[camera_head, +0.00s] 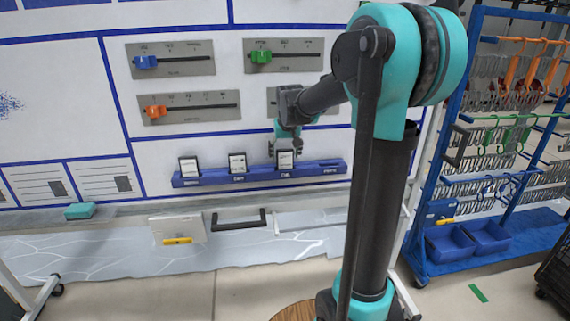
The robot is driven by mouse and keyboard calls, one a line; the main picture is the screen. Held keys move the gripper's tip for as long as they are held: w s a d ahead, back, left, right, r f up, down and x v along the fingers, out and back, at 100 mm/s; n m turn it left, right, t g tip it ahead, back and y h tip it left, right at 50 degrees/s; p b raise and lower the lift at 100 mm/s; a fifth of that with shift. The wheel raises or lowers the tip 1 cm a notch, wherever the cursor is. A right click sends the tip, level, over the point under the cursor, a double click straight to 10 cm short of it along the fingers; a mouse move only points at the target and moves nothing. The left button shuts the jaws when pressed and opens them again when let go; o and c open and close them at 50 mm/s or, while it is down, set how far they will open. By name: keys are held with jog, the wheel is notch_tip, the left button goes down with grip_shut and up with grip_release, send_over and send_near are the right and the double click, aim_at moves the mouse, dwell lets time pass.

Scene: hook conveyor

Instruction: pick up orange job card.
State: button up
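A blue rail (212,179) on the whiteboard holds three small white cards: a left card (189,167), a middle card (237,163) and a right card (284,160). None of them shows a clear orange colour, and their print is too small to read, so I cannot tell which is the orange job card. My gripper (286,148) points down at the top of the right card, over or just in front of it. The fingers are too small to tell whether they are open, shut or touching the card.
Slider plates with blue (146,62), green (261,56) and orange (155,112) knobs are above the rail. A teal eraser (80,211) lies on the ledge. A blue rack (455,140) with hanging hooks and blue bins (450,245) stands at right.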

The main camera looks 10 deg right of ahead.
jog(key=c, duration=0.8)
jog(key=shift+r, duration=0.1)
jog(key=shift+c, duration=0.2)
